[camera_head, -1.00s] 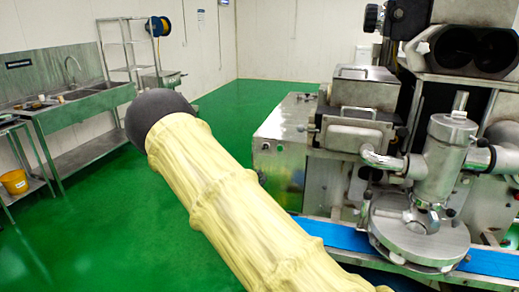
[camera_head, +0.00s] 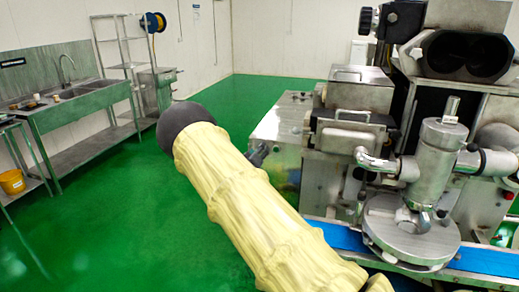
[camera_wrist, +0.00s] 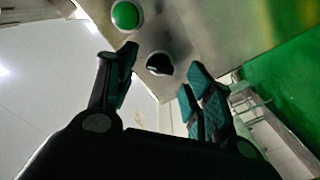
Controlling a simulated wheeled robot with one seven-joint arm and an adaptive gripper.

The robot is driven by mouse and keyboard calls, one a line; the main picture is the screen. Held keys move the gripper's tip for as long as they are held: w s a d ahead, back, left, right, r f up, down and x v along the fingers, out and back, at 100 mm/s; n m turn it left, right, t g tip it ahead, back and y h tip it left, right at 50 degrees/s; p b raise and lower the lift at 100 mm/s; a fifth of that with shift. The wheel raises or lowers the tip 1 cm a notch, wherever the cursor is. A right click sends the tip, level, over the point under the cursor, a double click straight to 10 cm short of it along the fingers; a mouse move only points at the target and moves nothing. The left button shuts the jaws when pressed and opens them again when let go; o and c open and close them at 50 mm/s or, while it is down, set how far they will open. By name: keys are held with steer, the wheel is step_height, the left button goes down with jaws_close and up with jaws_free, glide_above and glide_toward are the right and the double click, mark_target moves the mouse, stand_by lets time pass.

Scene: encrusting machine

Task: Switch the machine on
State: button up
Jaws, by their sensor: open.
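The encrusting machine (camera_head: 290,125) stands on the right in the head view, a steel body with a blue belt in front. In the wrist view a black rotary knob (camera_wrist: 159,64) and a round green button (camera_wrist: 126,15) sit on its steel panel. My gripper (camera_wrist: 158,72) is open and empty, with teal-padded fingers; the knob appears between the fingertips, and no contact is visible. The green button lies above the left finger in the picture. In the head view my gripper (camera_head: 262,153) shows only as a small dark part by the machine's left side, mostly hidden behind my arm.
The blue conveyor belt (camera_head: 340,237) runs along the machine's front. A steel sink bench (camera_head: 85,110) and a rack stand at the left wall, with a yellow bucket (camera_head: 12,181) near the left edge. The green floor between is clear.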

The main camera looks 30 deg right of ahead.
steer(key=shift+w+d, duration=0.35)
steer(key=shift+d, duration=0.1)
steer(key=c, duration=1)
steer(key=shift+f+b, duration=0.1)
steer(key=shift+b, duration=0.3)
steer(key=m+b, duration=1.7)
steer(key=b, duration=0.3)
steer(key=shift+s+d+m+b, duration=0.1)
steer(key=shift+m+b, duration=0.2)
steer(key=shift+b, duration=0.1)
